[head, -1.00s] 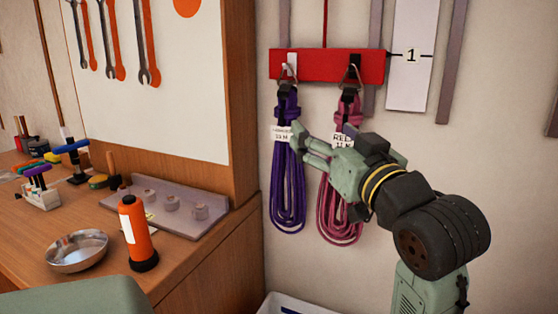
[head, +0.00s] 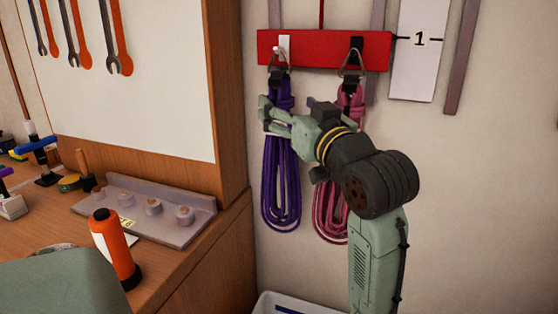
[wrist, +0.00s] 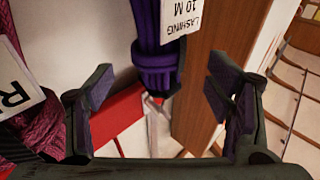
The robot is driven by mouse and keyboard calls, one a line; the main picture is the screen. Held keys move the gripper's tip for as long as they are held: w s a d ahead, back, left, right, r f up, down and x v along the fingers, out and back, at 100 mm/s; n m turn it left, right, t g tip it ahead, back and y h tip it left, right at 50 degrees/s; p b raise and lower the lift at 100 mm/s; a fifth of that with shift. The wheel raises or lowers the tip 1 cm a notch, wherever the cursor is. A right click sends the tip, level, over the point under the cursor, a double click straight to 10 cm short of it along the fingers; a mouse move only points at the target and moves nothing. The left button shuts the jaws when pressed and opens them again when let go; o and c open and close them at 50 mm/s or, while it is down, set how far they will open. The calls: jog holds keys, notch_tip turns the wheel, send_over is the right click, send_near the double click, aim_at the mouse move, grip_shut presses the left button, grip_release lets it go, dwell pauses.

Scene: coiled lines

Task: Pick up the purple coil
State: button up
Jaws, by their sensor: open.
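The purple coil (head: 281,190) hangs from a hook on the left of the red rack (head: 320,60). My gripper (head: 267,113) is open, at the upper part of the coil just below its strap, and hides part of it and its label in the head view. In the wrist view the coil's bound neck (wrist: 157,62) shows between my two spread fingers (wrist: 158,95), with a clear gap on each side. A white label (wrist: 181,14) reading "LASHING 10 M" is on it. I cannot tell how deep the coil lies between the fingers.
A pink coil (head: 330,210) hangs close on the right, partly behind my arm. A wooden cabinet side (head: 228,100) stands close on the left. A workbench (head: 190,270) holds an orange flashlight (head: 114,248) and a grey holder (head: 160,205). A white bin (head: 285,301) is below.

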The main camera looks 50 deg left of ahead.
jog(key=p+x, duration=0.1)
jog(key=x, duration=0.4)
jog(key=shift+w+f+p, duration=0.1)
jog(key=shift+f+p, duration=0.05)
jog(key=shift+p, duration=0.2)
jog(key=shift+c, duration=0.3)
grip_shut()
dwell(0.4)
